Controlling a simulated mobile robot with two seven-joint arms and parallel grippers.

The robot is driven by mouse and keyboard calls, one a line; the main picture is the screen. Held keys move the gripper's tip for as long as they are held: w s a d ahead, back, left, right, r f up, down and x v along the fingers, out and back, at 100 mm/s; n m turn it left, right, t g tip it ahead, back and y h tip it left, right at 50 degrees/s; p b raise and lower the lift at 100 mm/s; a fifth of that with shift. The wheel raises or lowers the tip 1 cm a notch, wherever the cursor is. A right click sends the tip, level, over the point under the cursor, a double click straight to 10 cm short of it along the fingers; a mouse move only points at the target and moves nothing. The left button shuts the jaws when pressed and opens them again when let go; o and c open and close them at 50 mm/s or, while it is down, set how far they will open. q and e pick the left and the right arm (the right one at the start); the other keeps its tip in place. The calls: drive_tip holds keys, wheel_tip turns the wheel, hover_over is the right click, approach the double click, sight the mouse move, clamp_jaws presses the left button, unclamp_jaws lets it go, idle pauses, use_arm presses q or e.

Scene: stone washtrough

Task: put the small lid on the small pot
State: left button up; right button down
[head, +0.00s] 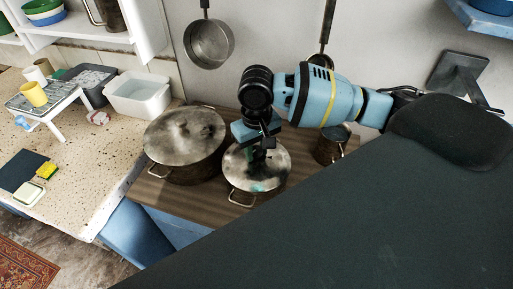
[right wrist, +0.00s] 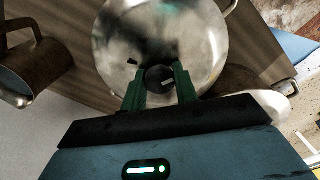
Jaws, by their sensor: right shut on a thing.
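The small lid (head: 245,172) is a round, mottled metal disc, and it also shows in the right wrist view (right wrist: 160,30). My right gripper (head: 263,150) reaches down from above and is shut on the lid's dark knob (right wrist: 158,78), with one green finger on each side. The small pot (head: 250,197) stands under the lid on the wooden top, with a loop handle at its front. The lid covers the pot's mouth in the head view. I cannot tell whether it rests on the rim or hangs just above it. My left gripper is out of view.
A larger lidded pot (head: 185,170) stands close on the left. A metal mug (head: 331,147) stands to the right and shows in the right wrist view (right wrist: 32,68). Pans (head: 208,44) hang on the wall behind. A white basin (head: 138,96) sits on the stone counter.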

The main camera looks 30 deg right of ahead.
drive_tip(key=c, duration=0.5)
unclamp_jaws()
drive_tip(key=shift+r, duration=0.1)
drive_tip(key=shift+r, duration=3.4)
